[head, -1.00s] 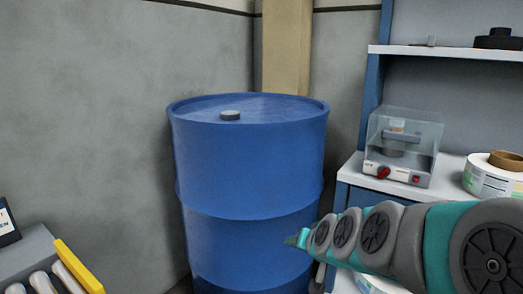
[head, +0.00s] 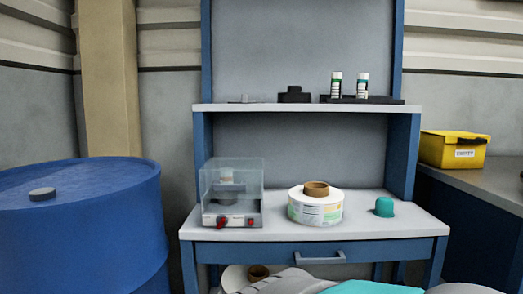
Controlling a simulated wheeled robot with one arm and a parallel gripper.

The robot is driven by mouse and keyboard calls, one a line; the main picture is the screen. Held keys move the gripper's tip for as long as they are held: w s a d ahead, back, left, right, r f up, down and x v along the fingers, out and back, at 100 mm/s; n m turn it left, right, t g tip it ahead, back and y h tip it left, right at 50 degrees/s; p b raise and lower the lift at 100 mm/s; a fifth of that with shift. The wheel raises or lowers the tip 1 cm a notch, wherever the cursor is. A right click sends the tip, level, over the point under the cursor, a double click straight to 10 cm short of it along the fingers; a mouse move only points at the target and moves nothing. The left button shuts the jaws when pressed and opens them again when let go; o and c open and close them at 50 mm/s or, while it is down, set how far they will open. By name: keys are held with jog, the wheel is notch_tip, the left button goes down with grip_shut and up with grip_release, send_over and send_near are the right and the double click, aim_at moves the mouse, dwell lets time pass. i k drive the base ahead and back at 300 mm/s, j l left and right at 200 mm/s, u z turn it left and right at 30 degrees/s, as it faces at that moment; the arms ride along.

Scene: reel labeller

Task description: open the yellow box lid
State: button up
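The yellow box (head: 452,152) stands on a grey counter at the right of the head view. It has a white label with dark print on its front. Its yellow lid (head: 455,135) appears to lie shut on top, with a small dark part near its right end. My gripper is not in view. Only grey and teal parts of my arm show at the bottom edge, well below and to the left of the box.
A blue-framed workbench (head: 385,226) fills the middle. It holds a clear-covered device (head: 232,198), a label reel (head: 315,209) and a teal cup-like object (head: 384,207). Two small bottles stand on the shelf (head: 215,107). A blue drum (head: 85,235) stands at left.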

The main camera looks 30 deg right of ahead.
aim_at(450, 136)
jog(key=z, duration=2.45)
